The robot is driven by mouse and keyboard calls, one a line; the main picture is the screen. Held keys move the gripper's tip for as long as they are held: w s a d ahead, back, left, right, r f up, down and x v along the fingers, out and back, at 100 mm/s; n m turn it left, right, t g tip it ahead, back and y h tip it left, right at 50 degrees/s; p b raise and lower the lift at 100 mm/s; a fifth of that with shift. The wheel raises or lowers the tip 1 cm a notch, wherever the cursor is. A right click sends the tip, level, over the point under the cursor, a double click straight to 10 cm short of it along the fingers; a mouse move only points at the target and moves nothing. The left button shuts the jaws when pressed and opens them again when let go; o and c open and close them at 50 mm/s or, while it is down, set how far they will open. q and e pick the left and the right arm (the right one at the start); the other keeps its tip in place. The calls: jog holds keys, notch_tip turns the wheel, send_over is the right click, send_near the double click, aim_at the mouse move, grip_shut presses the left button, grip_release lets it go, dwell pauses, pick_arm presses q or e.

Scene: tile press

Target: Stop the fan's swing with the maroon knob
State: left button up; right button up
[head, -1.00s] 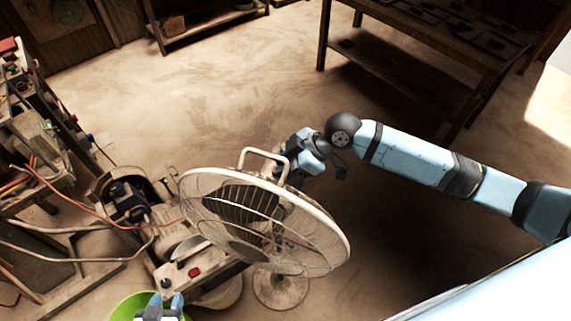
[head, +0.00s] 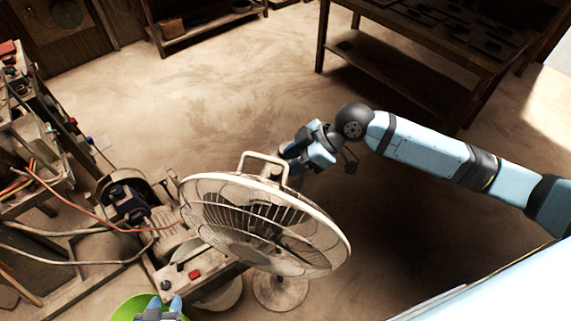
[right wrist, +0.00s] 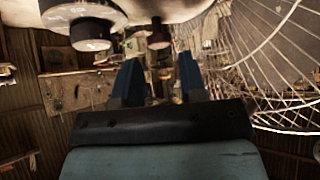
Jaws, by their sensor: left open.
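The white-grey fan (head: 262,226) stands on the floor; its wire cage faces the lower left in the head view, with a loop handle on top. In the right wrist view, its pale motor housing is at the top and the cage (right wrist: 262,60) is at the right. A small dark reddish knob (right wrist: 157,38) hangs from the housing, beyond and roughly between the fingertips of my open right gripper (right wrist: 158,70); I see no contact. In the head view the right gripper (head: 289,164) is behind the fan, its tips partly hidden. My left gripper (head: 167,304) is open at the bottom edge.
Cables and a cluttered bench are at the left. The floor behind the fan is clear.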

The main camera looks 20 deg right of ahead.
jog(key=b+v, duration=0.1)
jog(key=v, duration=1)
jog(key=shift+b, duration=0.3)
